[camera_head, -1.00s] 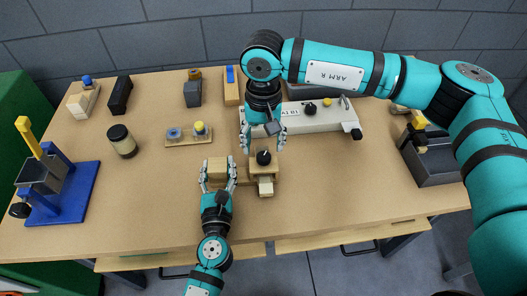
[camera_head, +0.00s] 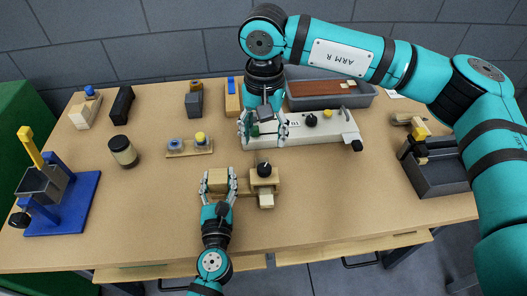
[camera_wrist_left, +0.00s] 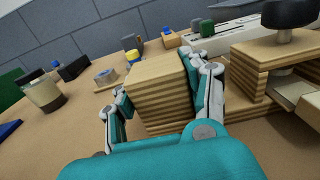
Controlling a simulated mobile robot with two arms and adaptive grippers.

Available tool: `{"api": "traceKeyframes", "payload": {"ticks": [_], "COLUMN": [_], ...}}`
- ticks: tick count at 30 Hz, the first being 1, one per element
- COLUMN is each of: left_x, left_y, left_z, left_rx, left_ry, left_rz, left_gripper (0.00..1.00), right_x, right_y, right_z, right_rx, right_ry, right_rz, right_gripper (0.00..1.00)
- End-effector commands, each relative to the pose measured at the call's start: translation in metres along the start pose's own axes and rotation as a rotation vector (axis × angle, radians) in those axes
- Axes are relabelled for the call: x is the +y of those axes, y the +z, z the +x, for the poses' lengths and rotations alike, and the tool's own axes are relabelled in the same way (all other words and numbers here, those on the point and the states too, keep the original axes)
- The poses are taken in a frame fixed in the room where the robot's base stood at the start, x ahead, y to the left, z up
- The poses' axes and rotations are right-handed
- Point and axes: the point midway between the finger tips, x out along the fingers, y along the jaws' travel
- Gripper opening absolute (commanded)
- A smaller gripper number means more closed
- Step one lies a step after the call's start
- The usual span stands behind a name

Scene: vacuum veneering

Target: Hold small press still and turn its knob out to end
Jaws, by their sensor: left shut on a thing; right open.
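The small press (camera_head: 265,186) is of layered pale wood and stands on the table in front of the white machine. Its black knob (camera_head: 264,170) is on top and shows also in the left wrist view (camera_wrist_left: 289,13). My left gripper (camera_head: 219,176) is shut on a wooden block (camera_wrist_left: 158,88) at the press's left end, one finger on each side. The join between block and press is partly hidden by a finger. My right gripper (camera_head: 264,140) is open and empty, pointing down above and behind the knob, apart from it.
The white machine (camera_head: 325,129) and a grey tray (camera_head: 360,101) with a brown sheet are behind. A jar (camera_head: 122,151) and a blue-based press (camera_head: 75,205) stand left. A dark grey press (camera_head: 440,178) stands right. The table front is clear.

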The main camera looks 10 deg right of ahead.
Motion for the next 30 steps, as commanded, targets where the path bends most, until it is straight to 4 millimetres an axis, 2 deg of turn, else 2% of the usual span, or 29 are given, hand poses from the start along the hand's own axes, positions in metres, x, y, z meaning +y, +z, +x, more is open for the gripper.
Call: {"api": "traceKeyframes", "payload": {"ticks": [15, 21, 25, 30], "left_x": [0.0001, 0.0001, 0.0001, 0.0001], "left_y": [-0.0007, -0.0008, -0.0008, -0.0009], "left_z": [-0.0002, -0.0002, -0.0002, -0.0002], "left_rx": [0.001, 0.001, 0.001, 0.001], "left_ry": [0.000, 0.000, 0.000, 0.000], "left_rz": [0.002, 0.002, 0.002, 0.002], "left_gripper": [0.14, 0.14, 0.14, 0.14], "right_x": [-0.0021, -0.0029, -0.0032, -0.0032], "right_y": [-0.0016, -0.0022, -0.0024, -0.0026], "right_z": [-0.0065, -0.0088, -0.0097, -0.0090], "right_rx": [0.000, 0.000, 0.000, 0.000], "right_ry": [-0.001, -0.001, -0.001, -0.001], "right_rz": [1.219, 1.652, 1.845, 1.968], "right_gripper": [0.57, 0.57, 0.57, 0.57]}}
